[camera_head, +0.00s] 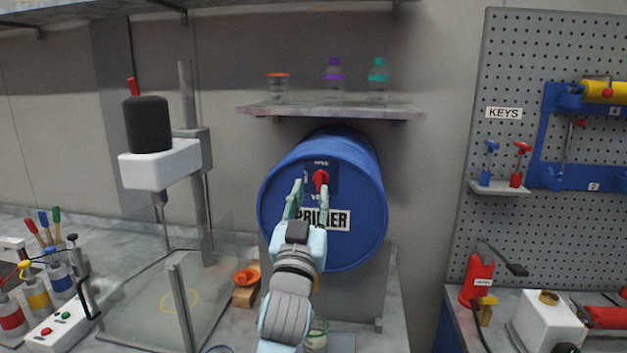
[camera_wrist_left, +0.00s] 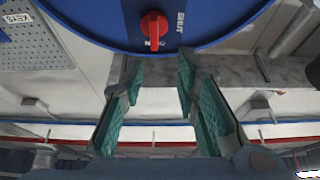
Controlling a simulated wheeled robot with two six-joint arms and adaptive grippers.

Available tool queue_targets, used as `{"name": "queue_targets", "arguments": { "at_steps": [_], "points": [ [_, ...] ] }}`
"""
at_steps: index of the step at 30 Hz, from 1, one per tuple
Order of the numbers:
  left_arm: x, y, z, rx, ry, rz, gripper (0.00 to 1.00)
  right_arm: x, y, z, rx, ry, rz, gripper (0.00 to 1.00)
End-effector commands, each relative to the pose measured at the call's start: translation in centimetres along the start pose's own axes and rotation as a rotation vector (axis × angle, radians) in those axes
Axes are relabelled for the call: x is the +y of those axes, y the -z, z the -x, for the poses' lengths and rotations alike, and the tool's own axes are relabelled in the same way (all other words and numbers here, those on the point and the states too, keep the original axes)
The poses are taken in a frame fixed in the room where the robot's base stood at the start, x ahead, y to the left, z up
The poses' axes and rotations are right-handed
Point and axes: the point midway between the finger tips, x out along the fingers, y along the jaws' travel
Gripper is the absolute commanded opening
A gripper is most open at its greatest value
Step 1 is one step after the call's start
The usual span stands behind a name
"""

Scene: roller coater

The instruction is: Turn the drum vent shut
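The blue drum (camera_head: 358,170) lies on its side under a wall shelf, its round face towards me, with a label reading "PRIMER". The drum vent is a red knob (camera_head: 320,177) on a dark plate near the top of that face. In the left wrist view the red knob (camera_wrist_left: 154,29) sits beyond the fingertips, with lettering on two sides of it. My left gripper (camera_head: 310,188) is in front of the drum face, just below the knob. In the left wrist view its teal fingers (camera_wrist_left: 160,72) are apart with nothing between them. My right gripper is not in view.
The shelf (camera_head: 330,111) above the drum holds a cup and two bottles. A mixer stand (camera_head: 160,165) and a clear guard (camera_head: 150,300) stand to the left.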

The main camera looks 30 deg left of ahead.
Motion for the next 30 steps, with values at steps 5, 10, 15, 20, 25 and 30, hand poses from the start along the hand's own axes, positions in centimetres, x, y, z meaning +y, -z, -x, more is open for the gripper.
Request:
{"name": "queue_targets", "arguments": {
  "at_steps": [5, 10, 15, 20, 25, 30],
  "points": [
    [0.0, -0.1, -3.3, -0.004, 0.001, -0.001, 0.28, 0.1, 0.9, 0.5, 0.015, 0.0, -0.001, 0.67],
    [0.0, -0.2, -4.2, -0.004, 0.0, 0.0, 0.28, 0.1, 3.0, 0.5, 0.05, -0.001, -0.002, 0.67],
    [0.1, -0.3, -4.2, -0.004, 0.0, 0.0, 0.28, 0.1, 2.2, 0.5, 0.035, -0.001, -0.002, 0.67],
    [0.0, -0.3, -4.1, -0.004, 0.0, 0.0, 0.08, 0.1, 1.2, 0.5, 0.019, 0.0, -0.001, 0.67],
    [0.0, -0.3, -4.1, -0.005, 0.0, 0.0, 0.0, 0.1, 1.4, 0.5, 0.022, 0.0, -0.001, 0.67],
    [0.0, -0.3, -4.1, -0.005, 0.003, 0.005, 0.0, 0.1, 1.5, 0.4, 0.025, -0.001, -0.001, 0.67]
  ]
}}
